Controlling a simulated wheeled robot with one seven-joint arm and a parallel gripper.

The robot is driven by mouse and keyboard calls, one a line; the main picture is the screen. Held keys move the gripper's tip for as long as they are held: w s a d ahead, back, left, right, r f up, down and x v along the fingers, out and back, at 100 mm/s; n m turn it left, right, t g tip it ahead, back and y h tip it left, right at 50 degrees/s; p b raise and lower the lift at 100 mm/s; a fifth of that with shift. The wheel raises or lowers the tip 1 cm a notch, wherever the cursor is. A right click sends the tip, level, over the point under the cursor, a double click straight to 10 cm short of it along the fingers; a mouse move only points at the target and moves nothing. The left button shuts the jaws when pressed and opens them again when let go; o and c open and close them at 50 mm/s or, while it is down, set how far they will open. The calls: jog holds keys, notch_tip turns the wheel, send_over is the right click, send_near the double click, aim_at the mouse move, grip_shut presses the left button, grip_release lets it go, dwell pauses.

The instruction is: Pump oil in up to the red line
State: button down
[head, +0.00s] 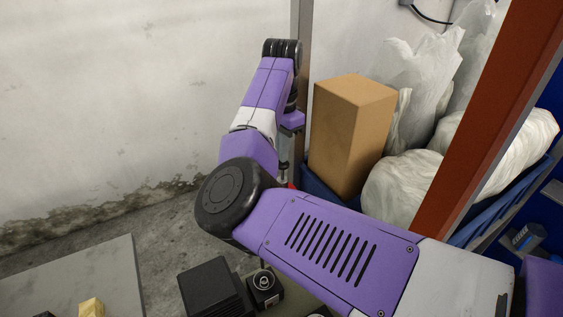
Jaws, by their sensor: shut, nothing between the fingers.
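My arm reaches across the picture and bends at the black joint toward the back. Its wrist end hangs down beside a grey upright post. My gripper (284,155) shows only as a small grey part below the purple wrist; it appears shut and empty, and its fingertips are largely hidden by the arm. A small red patch (291,185) shows just below it; I cannot tell what it belongs to or whether they touch. No pump lever, oil gauge or red line can be made out in this view.
A cardboard box (346,135) and white bags (415,180) sit in a blue bin (322,192) to the right, behind a red-brown post (492,130). A black box (211,288) and a small dark device with a round fitting (264,281) are low in front.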

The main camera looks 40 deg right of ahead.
jog(key=shift+r+p, duration=2.25)
jog(key=shift+r, duration=0.25)
